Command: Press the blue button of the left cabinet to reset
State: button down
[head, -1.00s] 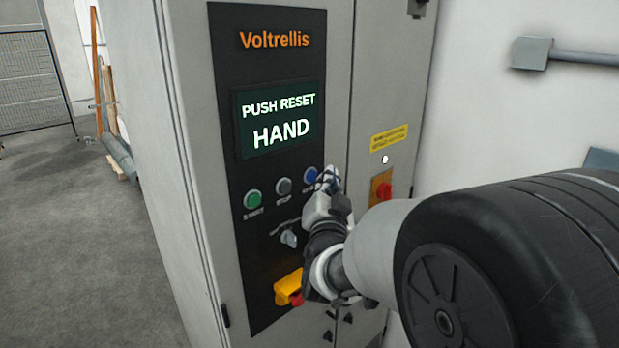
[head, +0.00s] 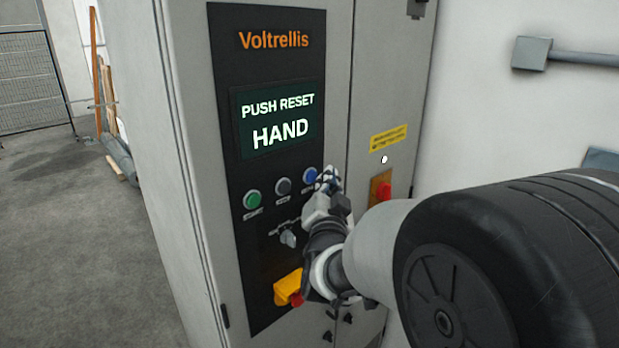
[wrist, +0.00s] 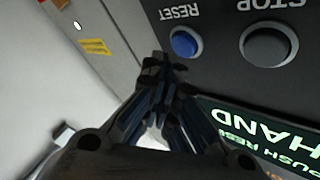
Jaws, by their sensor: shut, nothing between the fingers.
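The blue button (head: 310,174) sits on the black panel of the cabinet (head: 165,150), to the right of a grey button (head: 283,186) and a green button (head: 252,199). My gripper (head: 327,180) is shut and empty, just beside the blue button and overlapping its right edge in the head view. In the wrist view the blue button (wrist: 184,43), labelled RESET, shows upside down just beyond the fingertips (wrist: 163,62). Whether the fingertips touch the panel or the button cannot be told. The display (head: 279,118) reads PUSH RESET and HAND.
Below the buttons are a rotary switch (head: 288,236) and a yellow handle (head: 288,287) with a red part. A red knob (head: 384,190) is on the cabinet section to the right. A grey wall box (head: 531,53) with a conduit is at the right. Open floor lies at the left.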

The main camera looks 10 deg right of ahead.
jog(key=shift+w+a, duration=0.1)
jog(key=shift+w+a+b, duration=0.15)
jog(key=shift+w+b, duration=0.1)
jog(key=shift+b, duration=0.2)
jog(key=shift+w+a, duration=0.2)
jog(key=shift+w, duration=0.1)
dwell(0.6)
jog(key=shift+b, duration=0.3)
jog(key=shift+s+d+b, duration=0.45)
jog(key=shift+s+b, duration=0.1)
jog(key=shift+s, duration=0.1)
jog(key=s+d+b, duration=0.1)
jog(key=s, duration=0.1)
jog(key=s+d+b, duration=0.1)
jog(key=s+d, duration=0.1)
jog(key=shift+b, duration=0.3)
